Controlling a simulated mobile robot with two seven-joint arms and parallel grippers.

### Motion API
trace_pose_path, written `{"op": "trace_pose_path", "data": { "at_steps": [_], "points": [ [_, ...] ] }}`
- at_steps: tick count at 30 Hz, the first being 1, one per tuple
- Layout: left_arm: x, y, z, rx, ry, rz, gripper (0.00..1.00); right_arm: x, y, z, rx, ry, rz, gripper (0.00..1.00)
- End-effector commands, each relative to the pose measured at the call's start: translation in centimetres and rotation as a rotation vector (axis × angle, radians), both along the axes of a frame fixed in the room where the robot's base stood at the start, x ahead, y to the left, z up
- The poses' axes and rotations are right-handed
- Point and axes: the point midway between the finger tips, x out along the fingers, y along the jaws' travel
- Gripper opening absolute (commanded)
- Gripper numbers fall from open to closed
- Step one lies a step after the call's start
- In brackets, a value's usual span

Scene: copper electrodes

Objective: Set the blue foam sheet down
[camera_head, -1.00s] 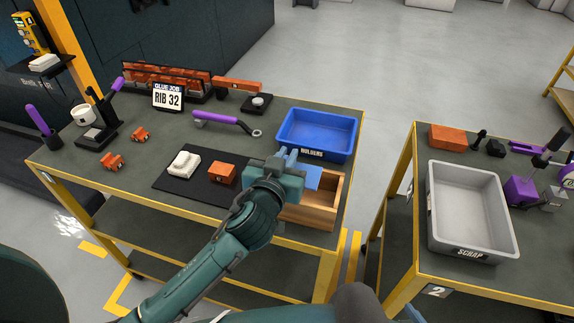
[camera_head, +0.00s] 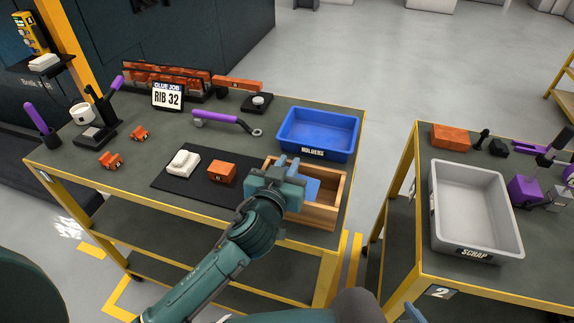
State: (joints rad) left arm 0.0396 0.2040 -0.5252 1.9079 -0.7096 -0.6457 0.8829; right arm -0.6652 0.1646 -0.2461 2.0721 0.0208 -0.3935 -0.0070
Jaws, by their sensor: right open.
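The blue foam sheet (camera_head: 312,187) is a small flat blue piece at the right side of my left gripper (camera_head: 283,178). The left gripper seems shut on it, though its body hides the grip and part of the sheet. Both are over the open wooden box (camera_head: 332,206) at the table's front right corner. I cannot tell whether the sheet touches the box floor. Only a small blue-grey tip of my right gripper (camera_head: 413,312) shows at the bottom edge, apart from the objects.
The blue bin (camera_head: 318,133) stands just behind the wooden box. A black mat (camera_head: 197,196) with an orange block (camera_head: 222,173) and a white piece (camera_head: 184,163) lies to the left. A grey scrap bin (camera_head: 474,208) is on the right table, across a gap.

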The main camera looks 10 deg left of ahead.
Motion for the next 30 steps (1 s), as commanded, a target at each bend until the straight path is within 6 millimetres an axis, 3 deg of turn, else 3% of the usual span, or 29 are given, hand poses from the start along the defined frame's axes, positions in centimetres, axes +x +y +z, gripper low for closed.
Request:
{"op": "trace_pose_path", "data": {
  "at_steps": [6, 14, 19, 22, 30],
  "points": [
    [-0.1, 0.0, -0.3, 0.0, 0.006, 0.001, 0.34, -0.1, 0.0, -0.1, -0.001, 0.003, 0.0, 0.9],
    [-0.1, 0.0, -0.1, 0.0, 0.008, 0.001, 0.34, -0.1, -0.1, -0.1, -0.003, 0.007, -0.001, 0.9],
    [-0.2, 0.1, 1.5, 0.003, 0.007, 0.001, 0.34, -0.3, -0.4, 0.6, -0.01, 0.021, -0.006, 0.9],
    [-2.6, 0.2, 1.0, -0.003, 0.009, 0.0, 0.34, -0.5, -0.7, -0.8, -0.016, 0.031, -0.011, 0.9],
    [-8.6, 0.7, 2.1, -0.002, 0.007, 0.0, 0.34, -0.3, -0.4, -1.0, -0.009, 0.018, -0.006, 0.9]
  ]
}}
